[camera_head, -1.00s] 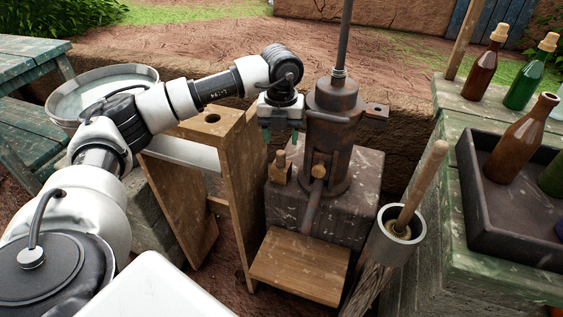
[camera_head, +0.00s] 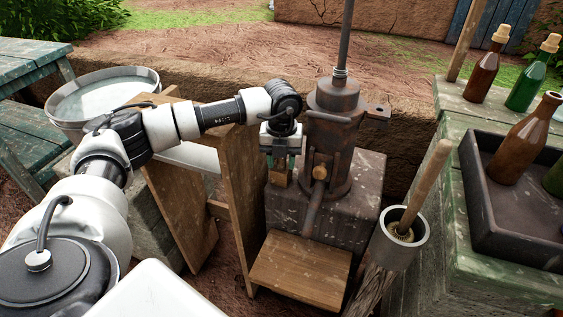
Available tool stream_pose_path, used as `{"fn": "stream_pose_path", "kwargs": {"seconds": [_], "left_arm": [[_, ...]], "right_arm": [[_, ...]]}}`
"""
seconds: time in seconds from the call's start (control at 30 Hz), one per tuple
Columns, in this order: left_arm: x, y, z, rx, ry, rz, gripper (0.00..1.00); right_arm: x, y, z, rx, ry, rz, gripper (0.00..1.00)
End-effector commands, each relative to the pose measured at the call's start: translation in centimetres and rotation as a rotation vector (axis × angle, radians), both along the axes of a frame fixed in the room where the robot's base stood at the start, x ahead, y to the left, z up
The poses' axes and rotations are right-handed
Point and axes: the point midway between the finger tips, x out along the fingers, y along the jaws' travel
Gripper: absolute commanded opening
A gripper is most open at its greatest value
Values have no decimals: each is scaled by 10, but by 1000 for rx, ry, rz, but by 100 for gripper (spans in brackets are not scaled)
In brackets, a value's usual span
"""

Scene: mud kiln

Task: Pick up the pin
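The knob at the top is hidden by the gripper. Whether the fingers touch or squeeze it cannot be told. My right gripper is not in view.
A wooden stand (camera_head: 243,190) is close on the left, under my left forearm. A wooden step (camera_head: 300,268) lies in front. Bottles and a dark tray (camera_head: 480,215) are on the green table.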

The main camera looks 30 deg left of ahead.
Motion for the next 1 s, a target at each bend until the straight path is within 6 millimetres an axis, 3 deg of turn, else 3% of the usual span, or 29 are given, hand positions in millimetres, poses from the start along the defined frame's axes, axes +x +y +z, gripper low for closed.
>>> {"fn": "stream_pose_path", "kwargs": {"seconds": [0.03, 0.2, 0.63, 0.73, 1.0], "left_arm": [[0, 0, 0, 0, 0, 0, 33], [0, 0, 0, 0, 0, 0, 7], [1, 0, 10, -1, -3, 0, 7], [1, 0, 21, -2, -3, 1, 7], [1, 0, 71, -1, -4, 1, 7]], "right_arm": [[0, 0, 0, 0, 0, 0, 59], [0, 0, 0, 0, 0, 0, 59], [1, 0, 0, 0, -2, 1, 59], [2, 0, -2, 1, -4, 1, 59], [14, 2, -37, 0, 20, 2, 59]]}}
